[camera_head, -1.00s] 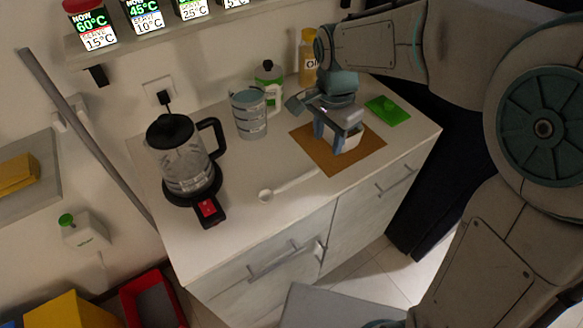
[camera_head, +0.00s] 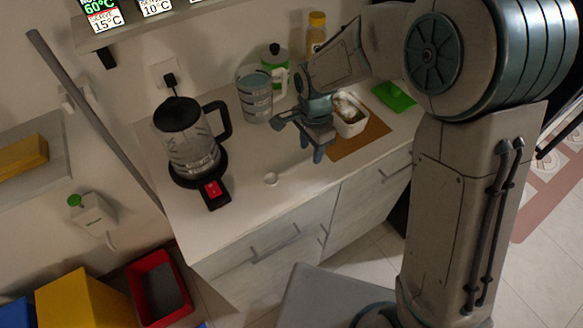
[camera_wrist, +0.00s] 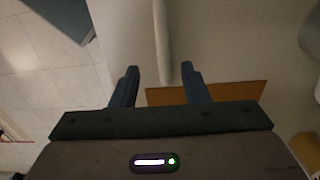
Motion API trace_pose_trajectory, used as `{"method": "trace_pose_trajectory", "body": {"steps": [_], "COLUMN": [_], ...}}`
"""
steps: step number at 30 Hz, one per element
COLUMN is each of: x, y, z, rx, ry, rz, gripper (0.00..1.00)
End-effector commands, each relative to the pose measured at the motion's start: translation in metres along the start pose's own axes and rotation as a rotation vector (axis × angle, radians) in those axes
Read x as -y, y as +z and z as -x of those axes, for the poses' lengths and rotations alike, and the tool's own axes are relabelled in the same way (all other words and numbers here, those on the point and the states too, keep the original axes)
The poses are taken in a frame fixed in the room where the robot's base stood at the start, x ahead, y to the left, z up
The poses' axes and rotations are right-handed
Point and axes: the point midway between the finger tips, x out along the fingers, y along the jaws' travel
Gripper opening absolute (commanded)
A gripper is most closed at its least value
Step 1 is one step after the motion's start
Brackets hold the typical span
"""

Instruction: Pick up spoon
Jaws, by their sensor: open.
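The white spoon lies on the pale counter; its round bowl (camera_head: 270,179) shows in the head view, and most of its handle is faint or hidden near my gripper. In the wrist view the pale spoon handle (camera_wrist: 162,42) runs down from the top edge, with its end between the fingers in the picture. My gripper (camera_head: 312,150) is open and empty, with its fingers pointing down over the counter to the right of the spoon's bowl. In the wrist view both dark fingers of my gripper (camera_wrist: 159,72) stand apart, one on each side of the handle.
A white container (camera_head: 349,124) stands on a brown mat (camera_head: 373,136), close to my gripper's right. A kettle (camera_head: 187,145), a clear jug (camera_head: 254,98) and bottles stand along the back. The counter's front edge is close.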

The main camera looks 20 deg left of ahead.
Motion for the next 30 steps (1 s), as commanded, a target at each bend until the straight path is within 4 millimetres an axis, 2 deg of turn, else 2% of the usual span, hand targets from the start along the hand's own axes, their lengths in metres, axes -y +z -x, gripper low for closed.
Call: {"method": "trace_pose_trajectory", "body": {"steps": [9,17,18,22,30], "x": [0.004,0.005,0.005,0.005,0.005], "y": [-0.001,-0.001,-0.001,-0.001,-0.001], "z": [-0.036,-0.040,-0.040,-0.039,-0.039], "rx": [0.000,0.000,0.000,0.000,0.000], "ry": [0.001,0.000,0.000,0.000,-0.001], "rz": [0.001,0.000,0.000,0.000,0.000], "gripper": [0.41,0.41,0.36,0.00,0.00]}}
